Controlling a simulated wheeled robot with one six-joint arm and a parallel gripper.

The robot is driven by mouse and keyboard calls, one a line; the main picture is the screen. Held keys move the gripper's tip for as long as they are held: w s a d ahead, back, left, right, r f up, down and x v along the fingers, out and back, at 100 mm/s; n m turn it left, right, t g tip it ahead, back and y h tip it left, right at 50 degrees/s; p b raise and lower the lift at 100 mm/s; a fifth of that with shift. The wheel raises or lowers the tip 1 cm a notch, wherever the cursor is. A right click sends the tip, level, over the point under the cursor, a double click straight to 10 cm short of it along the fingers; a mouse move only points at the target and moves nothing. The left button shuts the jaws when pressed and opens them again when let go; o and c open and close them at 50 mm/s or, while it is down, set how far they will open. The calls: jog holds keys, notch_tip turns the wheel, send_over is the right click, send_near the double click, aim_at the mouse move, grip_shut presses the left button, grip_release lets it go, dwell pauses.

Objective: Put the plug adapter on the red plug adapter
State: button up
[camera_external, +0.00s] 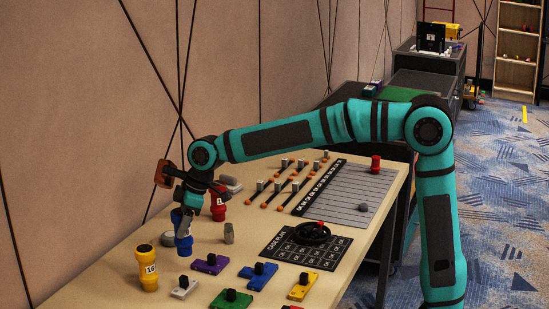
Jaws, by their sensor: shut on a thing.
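My gripper (186,232) points down over the left part of the table and is shut on a blue plug adapter (183,247). The dark fingers hide part of the adapter. I cannot tell whether its lower end touches the table. A red plug adapter (218,209) with a white label stands just behind and to the right of my gripper, its top partly hidden by the wrist. A yellow plug adapter (147,270) with a white label stands upright at the front left.
A small grey piece (228,234) stands right of the gripper. Purple (210,264), blue (258,275), white (184,288), yellow (303,287) and green (231,299) blocks lie in front. A red cylinder (375,164) stands far right.

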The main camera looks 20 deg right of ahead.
jog(key=w+d+r+m+t, duration=0.1)
jog(key=w+d+r+m, duration=0.1)
jog(key=w+d+r, duration=0.6)
jog(key=w+d+r+m+t+h, duration=0.1)
jog(key=w+d+r+m, duration=0.2)
jog(key=w, duration=0.8)
jog(key=w+d+r+m, duration=0.2)
jog(key=w+d+r, duration=0.2)
jog(key=w+d, duration=0.45)
jog(key=shift+s+d+f+x, duration=0.1)
jog(key=shift+d+x, duration=0.15)
jog(key=shift+x, duration=1.25)
jog(key=shift+s+d+f+x, duration=0.15)
jog(key=shift+d+x, duration=0.15)
jog(key=shift+x, duration=1.25)
jog(key=shift+s+d+f+x, duration=0.1)
jog(key=shift+d+x, duration=0.15)
jog(key=shift+x, duration=1.25)
jog(key=shift+f, duration=0.1)
jog(key=o, duration=1)
jog(key=shift+o, duration=0.2)
jog(key=v, duration=1.2)
jog(key=shift+s+a, duration=0.15)
jog(key=shift+a, duration=0.1)
